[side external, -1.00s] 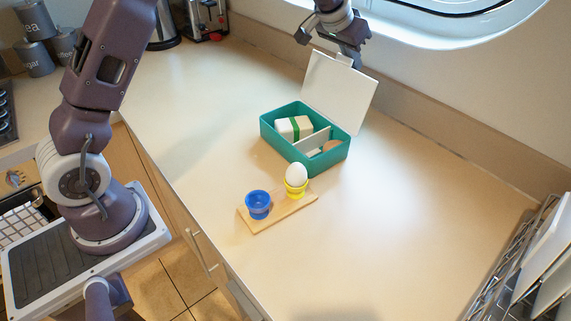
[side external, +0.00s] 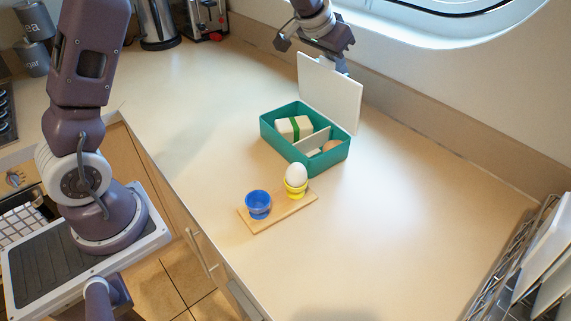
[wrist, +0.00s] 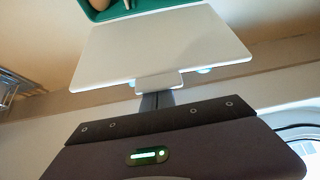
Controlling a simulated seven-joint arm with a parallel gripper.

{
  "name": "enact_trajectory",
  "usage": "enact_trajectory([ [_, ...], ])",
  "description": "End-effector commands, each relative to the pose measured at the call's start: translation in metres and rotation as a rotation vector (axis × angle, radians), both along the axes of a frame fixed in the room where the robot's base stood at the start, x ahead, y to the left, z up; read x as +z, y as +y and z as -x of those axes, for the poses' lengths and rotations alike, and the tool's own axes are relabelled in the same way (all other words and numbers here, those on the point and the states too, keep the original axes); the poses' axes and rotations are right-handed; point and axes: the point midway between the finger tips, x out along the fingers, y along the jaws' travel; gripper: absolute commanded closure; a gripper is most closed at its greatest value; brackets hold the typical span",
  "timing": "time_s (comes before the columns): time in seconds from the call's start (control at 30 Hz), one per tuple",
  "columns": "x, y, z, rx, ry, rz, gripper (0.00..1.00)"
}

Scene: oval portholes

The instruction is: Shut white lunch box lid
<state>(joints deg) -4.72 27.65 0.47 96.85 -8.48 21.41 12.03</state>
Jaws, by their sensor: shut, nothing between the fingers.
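The white lid (side external: 328,92) stands nearly upright along the far edge of the teal lunch box (side external: 292,148). The lunch box is open, with a white block wrapped in a green band and a brown round item inside. My gripper (side external: 343,67) is shut and empty, behind the lid near its top edge. In the wrist view, the lid (wrist: 160,45) fills the upper middle and part of the teal box (wrist: 130,8) shows beyond it. My gripper (wrist: 157,88) appears against the lid's near edge; its exact contact is hard to tell.
A wooden board (side external: 283,212) in front of the box holds a blue egg cup (side external: 258,205) and a yellow cup with a white egg (side external: 296,175). A dish rack (side external: 510,265) stands at right. The wall and porthole are close behind my gripper.

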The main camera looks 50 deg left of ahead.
Motion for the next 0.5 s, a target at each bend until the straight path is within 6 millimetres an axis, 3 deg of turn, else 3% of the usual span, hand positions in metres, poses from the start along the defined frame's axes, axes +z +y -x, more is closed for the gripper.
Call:
enact_trajectory([
  [0.5, 0.0, 0.001, 0.026, 0.0, 0.001, 0.0, 1.0],
])
